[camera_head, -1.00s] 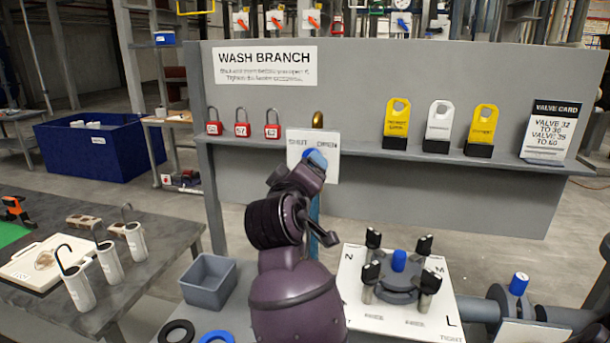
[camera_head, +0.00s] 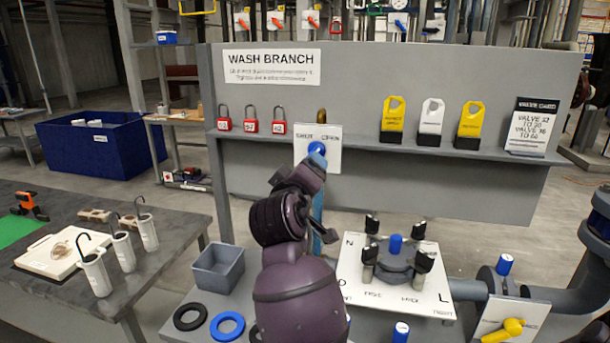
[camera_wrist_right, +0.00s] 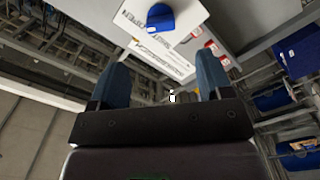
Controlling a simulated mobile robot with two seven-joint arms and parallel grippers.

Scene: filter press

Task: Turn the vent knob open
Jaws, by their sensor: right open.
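The blue vent knob (camera_head: 317,148) sits on a white plate (camera_head: 332,157) marked SHUT and OPEN, on the front of the grey panel. My right arm rises from the bottom centre, and its gripper (camera_head: 312,170) is just below and in front of the knob, partly covering the plate. In the right wrist view, the two fingers of the gripper (camera_wrist_right: 162,75) are spread with nothing between them. The knob (camera_wrist_right: 160,18) lies beyond the fingertips, apart from them. Which mark the knob points to cannot be told. My left gripper is not in view.
A shelf (camera_head: 360,149) carries red padlocks (camera_head: 251,126), yellow and white tags and a valve card (camera_head: 532,126). Below are a clamp plate (camera_head: 352,268) with black knobs, a grey bin (camera_head: 217,270) and rings. A side table (camera_head: 170,225) holds canisters at left.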

